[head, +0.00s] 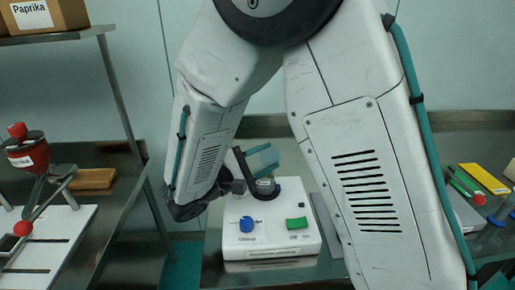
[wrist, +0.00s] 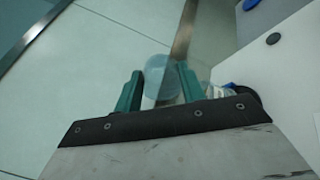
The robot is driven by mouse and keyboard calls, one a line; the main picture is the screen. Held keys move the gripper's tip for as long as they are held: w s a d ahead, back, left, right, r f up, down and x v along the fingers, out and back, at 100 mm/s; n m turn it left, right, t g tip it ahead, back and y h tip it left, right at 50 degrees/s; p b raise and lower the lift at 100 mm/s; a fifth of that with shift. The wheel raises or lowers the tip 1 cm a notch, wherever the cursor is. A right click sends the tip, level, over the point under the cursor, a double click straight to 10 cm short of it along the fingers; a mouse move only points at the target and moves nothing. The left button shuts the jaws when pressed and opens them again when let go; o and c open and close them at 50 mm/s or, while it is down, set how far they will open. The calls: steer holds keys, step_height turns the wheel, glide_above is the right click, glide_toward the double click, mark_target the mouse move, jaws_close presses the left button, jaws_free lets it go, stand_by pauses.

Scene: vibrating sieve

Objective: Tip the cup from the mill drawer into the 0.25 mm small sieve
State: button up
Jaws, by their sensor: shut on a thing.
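My gripper (wrist: 160,76) is shut on a clear, translucent cup (wrist: 160,88), which sits between its two teal fingers. In the head view my gripper (head: 263,158) is small and partly behind my arm, above the back of the white sieve machine (head: 240,212). A small round piece (head: 265,184) on top of the machine, possibly the small sieve, lies just below my gripper. Its mesh size cannot be read. I cannot tell the cup's tilt or what is in it.
The machine has a blue knob (head: 246,224) and a green button (head: 297,223) on its front. At left a red-handled mill (head: 27,160) stands beside a shelf with a Paprika box (head: 40,15). A yellow block (head: 485,178) lies at right. My arm hides the middle.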

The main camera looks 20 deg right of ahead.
mark_target(273, 147)
steer(key=shift+w+y, duration=0.25)
steer(key=shift+y, duration=0.05)
steer(key=y, duration=0.2)
steer(key=d+r+g+y, duration=0.1)
steer(key=y, duration=0.1)
steer(key=shift+w+d+y, duration=0.1)
steer(key=shift+d+y, duration=0.05)
steer(key=shift+y, duration=0.15)
steer(key=y, duration=0.2)
steer(key=g+y, duration=0.1)
steer(key=y, duration=0.1)
steer(key=d+r+y, duration=0.1)
steer(key=y, duration=0.1)
steer(key=shift+w+d+r+g, duration=0.1)
steer(key=shift+g, duration=0.2)
steer(key=y, duration=0.1)
steer(key=r+y, duration=0.1)
steer(key=y, duration=0.1)
steer(key=r+g+y, duration=0.1)
steer(key=y, duration=0.1)
steer(key=shift+d+r, duration=0.2)
steer(key=shift+r, duration=0.05)
steer(key=shift+r+y, duration=0.4)
steer(key=shift+y, duration=0.7)
steer(key=shift+g, duration=0.3)
steer(key=shift+a, duration=0.15)
